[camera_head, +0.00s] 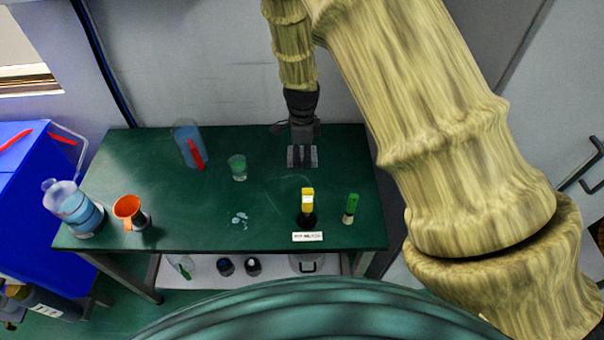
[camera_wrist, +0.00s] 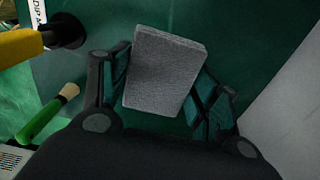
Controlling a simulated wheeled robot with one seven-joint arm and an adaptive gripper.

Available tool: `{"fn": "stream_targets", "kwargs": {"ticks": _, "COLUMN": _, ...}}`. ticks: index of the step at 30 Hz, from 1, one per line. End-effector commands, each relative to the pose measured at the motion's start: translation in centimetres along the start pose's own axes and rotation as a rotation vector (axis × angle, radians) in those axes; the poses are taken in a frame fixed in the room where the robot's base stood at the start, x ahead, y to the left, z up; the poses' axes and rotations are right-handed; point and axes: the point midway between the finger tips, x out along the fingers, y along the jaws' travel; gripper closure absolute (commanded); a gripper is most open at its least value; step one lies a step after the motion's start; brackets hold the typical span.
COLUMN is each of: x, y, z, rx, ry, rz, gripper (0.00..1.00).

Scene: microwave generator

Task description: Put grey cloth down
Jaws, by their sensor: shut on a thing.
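The grey cloth (camera_wrist: 163,72) is a flat, block-like grey piece between the two fingers of my gripper in the wrist view. My gripper (camera_wrist: 160,88) is shut on it, with a finger against each side. In the head view my gripper (camera_head: 302,155) hangs over the back right part of the green table (camera_head: 130,165). The cloth shows there only as a small grey patch at the fingertips. I cannot tell whether the cloth touches the tabletop.
The middle back of the table is clear.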

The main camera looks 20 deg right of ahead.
Motion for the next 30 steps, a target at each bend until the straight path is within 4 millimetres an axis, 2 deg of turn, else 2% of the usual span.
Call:
{"fn": "stream_targets", "kwargs": {"ticks": 9, "x": 3.9, "y": 0.1, "z": 0.0, "rx": -0.001, "ry": 0.0, "rz": 0.002, "gripper": 0.64}}
{"fn": "stream_targets", "kwargs": {"ticks": 17, "x": 5.0, "y": 0.1, "z": 0.0, "rx": -0.002, "ry": 0.0, "rz": 0.001, "gripper": 0.64}}
{"fn": "stream_targets", "kwargs": {"ticks": 30, "x": 8.8, "y": 0.1, "z": 0.0, "rx": -0.003, "ry": 0.0, "rz": 0.001, "gripper": 0.64}}
